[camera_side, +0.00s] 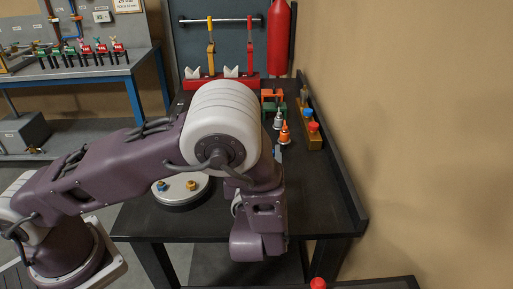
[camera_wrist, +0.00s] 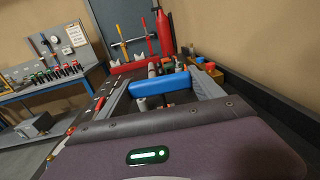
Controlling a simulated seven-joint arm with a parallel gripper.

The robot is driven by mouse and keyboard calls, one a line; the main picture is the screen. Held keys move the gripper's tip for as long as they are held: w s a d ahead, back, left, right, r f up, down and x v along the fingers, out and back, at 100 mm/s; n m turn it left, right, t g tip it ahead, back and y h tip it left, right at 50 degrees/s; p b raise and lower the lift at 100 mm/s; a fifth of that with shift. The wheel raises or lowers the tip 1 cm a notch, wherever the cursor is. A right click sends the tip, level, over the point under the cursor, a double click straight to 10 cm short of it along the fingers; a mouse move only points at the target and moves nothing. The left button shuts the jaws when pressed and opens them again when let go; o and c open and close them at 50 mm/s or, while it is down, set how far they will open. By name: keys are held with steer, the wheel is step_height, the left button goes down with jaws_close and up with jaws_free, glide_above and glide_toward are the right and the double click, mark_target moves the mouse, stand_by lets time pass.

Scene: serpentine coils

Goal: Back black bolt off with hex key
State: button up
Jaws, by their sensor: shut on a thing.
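In the wrist view, my gripper (camera_wrist: 160,84) has its two grey fingers on either end of a blue bar (camera_wrist: 159,85). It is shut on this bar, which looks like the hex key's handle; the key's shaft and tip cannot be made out. A round grey flange plate (camera_side: 181,201) lies on the black bench, left of my wrist, partly covered by my arm. A blue bolt (camera_side: 161,186) and a yellow bolt (camera_side: 191,185) show on it. I cannot make out the black bolt in either view.
A wooden block with red and blue knobs (camera_side: 312,138) stands along the bench's right edge, beside the wall. An orange-based fitting (camera_side: 285,134) and a green block (camera_side: 276,107) stand behind my wrist. A red rack (camera_side: 222,82) is at the back. The bench's front right is clear.

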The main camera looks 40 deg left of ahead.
steer(key=shift+f, duration=0.15)
stand_by(0.4)
steer(key=shift+f, duration=0.8)
steer(key=shift+f, duration=0.3)
steer(key=n+g+y, duration=0.2)
steer(key=n+g, duration=0.1)
steer(key=n+g+y, duration=0.3)
steer(key=g, duration=0.1)
steer(key=shift+f, duration=0.1)
steer(key=n+g, duration=0.2)
steer(key=g, duration=0.1)
steer(key=n+g+y, duration=0.1)
steer(key=n+g, duration=0.1)
steer(key=g, duration=0.2)
steer(key=shift+n+g+y, duration=0.3)
steer(key=shift+r, duration=1.9)
